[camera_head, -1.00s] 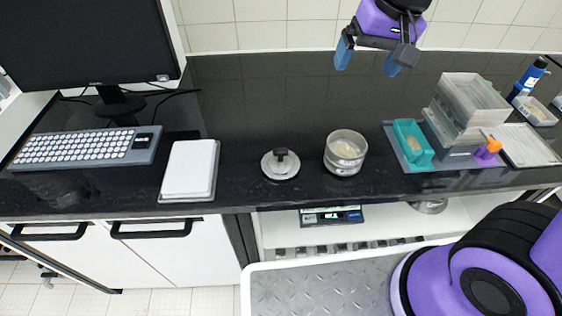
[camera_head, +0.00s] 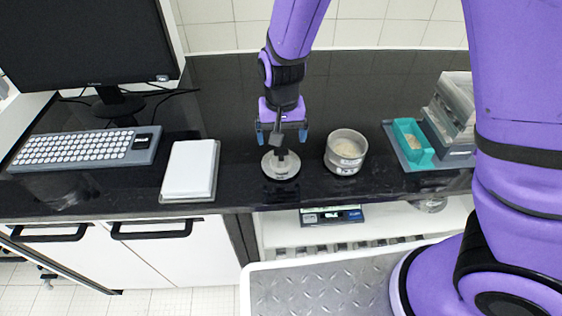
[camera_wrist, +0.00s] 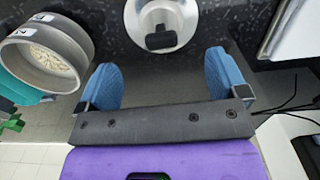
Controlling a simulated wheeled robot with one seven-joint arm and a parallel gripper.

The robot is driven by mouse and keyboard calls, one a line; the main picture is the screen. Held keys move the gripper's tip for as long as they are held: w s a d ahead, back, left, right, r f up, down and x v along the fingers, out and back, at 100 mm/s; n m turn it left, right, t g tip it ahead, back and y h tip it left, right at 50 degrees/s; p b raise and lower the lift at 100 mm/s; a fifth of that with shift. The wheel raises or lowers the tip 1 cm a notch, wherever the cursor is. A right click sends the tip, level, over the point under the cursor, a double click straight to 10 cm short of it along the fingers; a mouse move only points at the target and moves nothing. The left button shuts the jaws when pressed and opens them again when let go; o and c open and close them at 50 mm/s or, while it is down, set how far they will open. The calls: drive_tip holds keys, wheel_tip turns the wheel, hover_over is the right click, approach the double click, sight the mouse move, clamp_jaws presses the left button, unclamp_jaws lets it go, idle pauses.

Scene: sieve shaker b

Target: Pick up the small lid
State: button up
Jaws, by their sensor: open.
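The small lid (camera_head: 281,167) is a round metal disc with a black knob on top. It lies flat on the black worktop, left of the round metal sieve. It also shows at the top of the wrist view (camera_wrist: 178,14), with its black knob facing the camera. My gripper (camera_head: 281,136) is open and empty, pointing down above the lid's far side. In the wrist view the two blue fingers (camera_wrist: 164,82) are spread apart, and the lid lies beyond their tips, not between them. I cannot tell the exact height of the fingers above the lid.
A metal sieve (camera_head: 346,150) with pale grains stands close right of the lid. A white flat-topped device (camera_head: 190,168) is to the left, then a keyboard (camera_head: 87,147). A teal container (camera_head: 411,143) stands further right. The worktop's front edge is near the lid.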

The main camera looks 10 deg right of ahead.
sight(281, 151)
drive_tip(key=shift+f, duration=4.35)
drive_tip(key=shift+c, duration=0.4)
drive_tip(key=c, duration=1)
